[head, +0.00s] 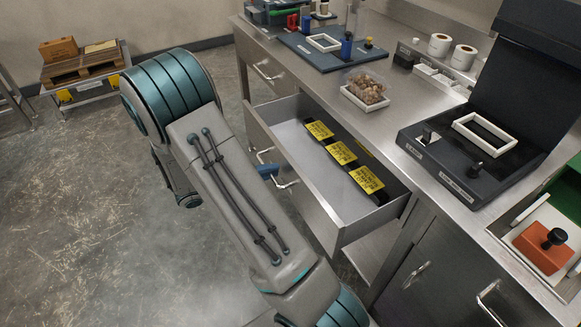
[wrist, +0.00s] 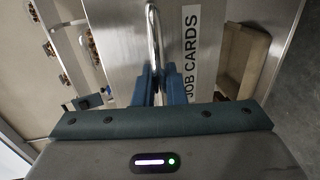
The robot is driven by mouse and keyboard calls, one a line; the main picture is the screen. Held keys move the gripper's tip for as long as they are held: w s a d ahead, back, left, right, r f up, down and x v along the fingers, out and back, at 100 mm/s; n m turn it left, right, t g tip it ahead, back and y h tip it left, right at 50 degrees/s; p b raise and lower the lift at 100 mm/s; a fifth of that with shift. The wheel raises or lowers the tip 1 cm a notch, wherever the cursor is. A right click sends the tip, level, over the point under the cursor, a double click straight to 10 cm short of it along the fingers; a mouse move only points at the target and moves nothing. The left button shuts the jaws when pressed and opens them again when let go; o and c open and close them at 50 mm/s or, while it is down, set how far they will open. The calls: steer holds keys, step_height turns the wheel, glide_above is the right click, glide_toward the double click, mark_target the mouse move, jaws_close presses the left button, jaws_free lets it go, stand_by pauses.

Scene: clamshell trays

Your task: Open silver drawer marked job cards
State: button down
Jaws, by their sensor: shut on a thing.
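The silver drawer (head: 372,212) stands pulled out from the metal bench in the head view. Several black-and-yellow marked items lie along its inside. In the wrist view its front panel (wrist: 120,45) carries a white label reading JOB CARDS (wrist: 190,50). A metal bar handle (wrist: 153,40) runs beside the label. My gripper (wrist: 160,82) is shut on this handle, with its blue fingers on either side of the bar. The gripper (head: 267,171) shows only partly in the head view, at the drawer front, mostly hidden behind my arm.
Another drawer with a handle (head: 266,73) is closed at the left. The bench top holds a tray of brown pieces (head: 367,86), a dark clamshell device (head: 470,150) and white rolls (head: 462,57). A low cart with a pallet (head: 83,66) stands far left. The floor left is clear.

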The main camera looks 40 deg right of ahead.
steer(key=f+b+v, duration=0.1)
steer(key=v, duration=0.7)
steer(key=shift+a+f, duration=0.25)
steer(key=shift+f, duration=0.1)
steer(key=c, duration=1.6)
jaws_free()
steer(key=v, duration=1.4)
steer(key=shift+d, duration=0.1)
